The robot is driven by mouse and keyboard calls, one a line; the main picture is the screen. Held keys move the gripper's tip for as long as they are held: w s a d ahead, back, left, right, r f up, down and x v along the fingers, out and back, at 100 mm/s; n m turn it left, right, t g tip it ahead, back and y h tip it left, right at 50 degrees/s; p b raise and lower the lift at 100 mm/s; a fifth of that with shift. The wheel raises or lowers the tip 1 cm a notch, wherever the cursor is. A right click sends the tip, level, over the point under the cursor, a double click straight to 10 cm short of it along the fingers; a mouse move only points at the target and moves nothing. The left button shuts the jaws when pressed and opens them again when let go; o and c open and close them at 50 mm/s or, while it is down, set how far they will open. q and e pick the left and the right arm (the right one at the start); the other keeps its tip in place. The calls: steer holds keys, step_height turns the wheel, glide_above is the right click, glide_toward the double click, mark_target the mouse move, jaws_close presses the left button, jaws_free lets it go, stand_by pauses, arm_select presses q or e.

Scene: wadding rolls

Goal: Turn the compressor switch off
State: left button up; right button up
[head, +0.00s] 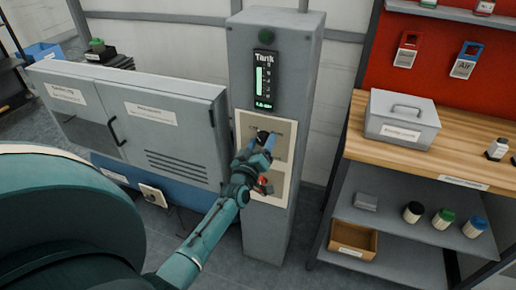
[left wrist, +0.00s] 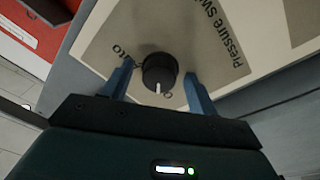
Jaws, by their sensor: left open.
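The compressor switch is a round black knob with a white pointer mark (left wrist: 159,72), on a cream plate of the grey control column (head: 270,60). In the head view the knob (head: 262,136) is partly hidden by my gripper. My left gripper (head: 262,143) is at the plate with its blue fingers open. In the left wrist view the fingers of the left gripper (left wrist: 160,88) stand on either side of the knob, apart from it as far as I can see. Lettering on the plate reads "Pressure sw..." and is partly cut off. My right gripper is not in view.
A "Tank" gauge (head: 264,80) with a green bar is above the plate; a red part (head: 263,181) is below. A grey cabinet (head: 150,120) stands left. A wooden workbench (head: 455,150) with a grey box (head: 402,118) stands right, with bottles on its lower shelf.

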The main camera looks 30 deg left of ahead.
arm_select(q)
steer(key=v, duration=1.3)
steer(key=shift+b, duration=0.3)
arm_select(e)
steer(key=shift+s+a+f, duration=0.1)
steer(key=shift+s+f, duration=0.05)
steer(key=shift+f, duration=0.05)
arm_select(q)
steer(key=shift+d, duration=0.1)
steer(key=s+d+f+m+g+h, duration=0.4)
steer(key=s+d+m, duration=0.2)
steer(key=d, duration=0.3)
steer(key=s+d+f+m+g+h+p, duration=0.1)
steer(key=s+d+f+m+g+h, duration=0.3)
steer(key=s+d, duration=0.5)
steer(key=m, duration=0.2)
steer(key=shift+f+m, duration=0.3)
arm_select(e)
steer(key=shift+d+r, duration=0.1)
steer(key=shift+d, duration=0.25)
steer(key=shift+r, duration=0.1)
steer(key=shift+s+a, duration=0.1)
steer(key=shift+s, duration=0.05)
